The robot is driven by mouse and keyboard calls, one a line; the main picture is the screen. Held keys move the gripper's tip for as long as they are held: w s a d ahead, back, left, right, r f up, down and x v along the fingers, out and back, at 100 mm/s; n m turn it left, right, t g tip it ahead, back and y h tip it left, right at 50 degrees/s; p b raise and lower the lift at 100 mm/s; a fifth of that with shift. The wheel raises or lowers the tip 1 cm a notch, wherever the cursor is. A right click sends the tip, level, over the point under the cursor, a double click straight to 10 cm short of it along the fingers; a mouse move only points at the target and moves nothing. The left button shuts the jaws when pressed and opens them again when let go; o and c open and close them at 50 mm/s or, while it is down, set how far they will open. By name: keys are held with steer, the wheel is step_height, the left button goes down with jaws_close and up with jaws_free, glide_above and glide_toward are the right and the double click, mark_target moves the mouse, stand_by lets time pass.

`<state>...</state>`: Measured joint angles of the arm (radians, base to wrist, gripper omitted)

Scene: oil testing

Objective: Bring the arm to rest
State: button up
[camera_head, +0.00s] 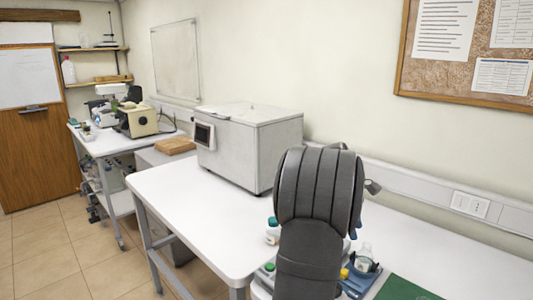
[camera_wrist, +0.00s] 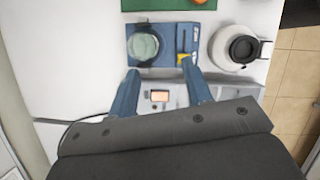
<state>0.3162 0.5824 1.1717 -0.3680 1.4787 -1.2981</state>
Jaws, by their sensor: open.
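My arm, dark grey and ribbed, rises over the right-hand table in the head view and hides most of my gripper there. In the wrist view my gripper (camera_wrist: 161,72) shows as two blue fingers standing well apart with nothing held between them. Beyond the fingertips is a blue stand (camera_wrist: 165,59) bearing a round clear glass vessel (camera_wrist: 144,45). The fingers appear above the table; their exact height cannot be told.
A large white box-shaped machine (camera_head: 250,146) stands at the table's back. The white tabletop (camera_head: 185,205) is clear at left.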

steer(key=d+f+n, duration=0.1)
steer(key=d, duration=0.1)
steer(key=w+d+f+n+t, duration=0.1)
steer(key=d+f+n, duration=0.1)
steer(key=shift+w+d+f+n, duration=0.1)
steer(key=shift+d+n, duration=0.2)
steer(key=shift+d+h, duration=0.25)
steer(key=shift+h, duration=0.15)
steer(key=shift+s+d+r, duration=0.1)
steer(key=shift+s+r, duration=0.2)
steer(key=shift+r, duration=0.2)
